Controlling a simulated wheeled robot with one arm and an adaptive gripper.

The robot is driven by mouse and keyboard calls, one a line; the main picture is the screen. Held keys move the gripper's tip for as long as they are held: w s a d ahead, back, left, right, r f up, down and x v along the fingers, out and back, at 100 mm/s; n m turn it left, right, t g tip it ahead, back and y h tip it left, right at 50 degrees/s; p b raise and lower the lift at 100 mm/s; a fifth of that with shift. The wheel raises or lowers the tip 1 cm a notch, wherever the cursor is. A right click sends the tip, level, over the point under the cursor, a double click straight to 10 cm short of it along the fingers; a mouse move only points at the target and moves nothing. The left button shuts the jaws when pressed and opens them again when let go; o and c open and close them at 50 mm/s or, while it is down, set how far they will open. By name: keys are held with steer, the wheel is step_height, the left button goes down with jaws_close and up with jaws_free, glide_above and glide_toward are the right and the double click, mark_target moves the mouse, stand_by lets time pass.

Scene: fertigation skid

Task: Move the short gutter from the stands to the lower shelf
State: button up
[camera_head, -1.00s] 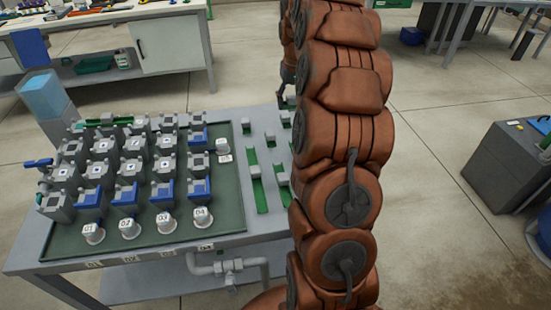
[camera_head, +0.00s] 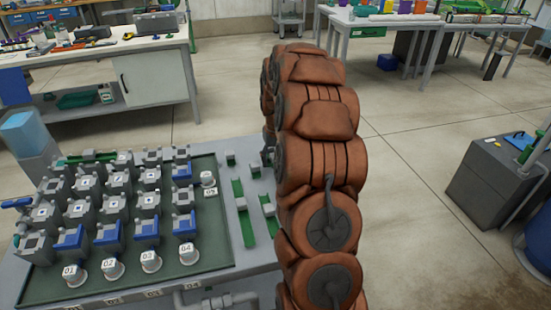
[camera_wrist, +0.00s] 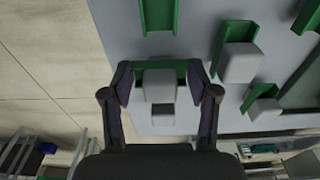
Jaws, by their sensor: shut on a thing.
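In the wrist view my gripper (camera_wrist: 160,75) has its two fingers at the ends of a short green gutter (camera_wrist: 175,64) and is shut on it. A pale grey block (camera_wrist: 160,84) shows between the fingers at the gutter; I cannot tell whether it still touches it. Other green gutters with grey blocks lie on the grey table top to the right (camera_wrist: 238,58). In the head view my arm hides the gripper and the held gutter. Longer green gutters (camera_head: 243,224) lie on the table, left of my arm. I cannot make out the lower shelf for certain.
A dark green tray (camera_head: 215,244) holds several grey and blue fittings and numbered white caps. Pipes (camera_head: 222,302) run below the table's front edge. A grey cabinet (camera_head: 490,185) stands at the right. Open floor (camera_head: 415,200) lies between it and my arm.

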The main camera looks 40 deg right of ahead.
steer(key=shift+f, duration=0.15)
steer(key=o, duration=0.9)
steer(key=shift+c, duration=0.2)
